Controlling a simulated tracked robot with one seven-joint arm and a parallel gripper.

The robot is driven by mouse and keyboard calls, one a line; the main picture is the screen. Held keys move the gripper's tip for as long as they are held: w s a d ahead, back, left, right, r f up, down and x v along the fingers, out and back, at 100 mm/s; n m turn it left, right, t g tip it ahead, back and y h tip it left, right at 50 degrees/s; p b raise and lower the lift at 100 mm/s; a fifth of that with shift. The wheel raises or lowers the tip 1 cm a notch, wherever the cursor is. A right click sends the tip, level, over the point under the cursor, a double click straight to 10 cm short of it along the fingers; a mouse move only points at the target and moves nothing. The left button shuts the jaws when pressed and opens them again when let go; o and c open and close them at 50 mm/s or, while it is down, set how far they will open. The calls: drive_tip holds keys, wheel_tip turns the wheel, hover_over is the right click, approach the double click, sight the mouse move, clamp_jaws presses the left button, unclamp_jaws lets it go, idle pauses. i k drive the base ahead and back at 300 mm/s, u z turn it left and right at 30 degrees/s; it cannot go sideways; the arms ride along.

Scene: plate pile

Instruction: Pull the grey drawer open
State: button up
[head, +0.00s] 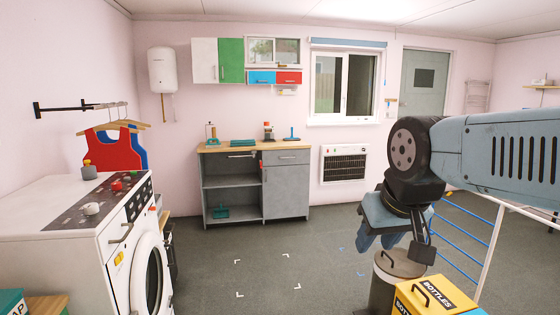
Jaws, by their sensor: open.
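The grey drawer (286,158) is the top front on the right side of the grey cabinet under the wooden counter, across the room. It has a bar handle and looks closed. My gripper (397,243) hangs at the right in the foreground, pointing down with its jaws apart. It looks empty and is well apart from the drawer, nearer to me and to its right. Nothing hides the drawer front.
A white washing machine (88,245) stands at the left. A grey bin (383,290), a yellow bottles box (432,297) and a drying rack (490,250) crowd the area below my arm. Floor before the cabinet (262,250) is clear, with white corner marks.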

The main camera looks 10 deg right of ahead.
sight(284, 154)
drive_tip(key=z, duration=0.05)
drive_tip(key=i, duration=5.9)
drive_tip(key=u, duration=0.1)
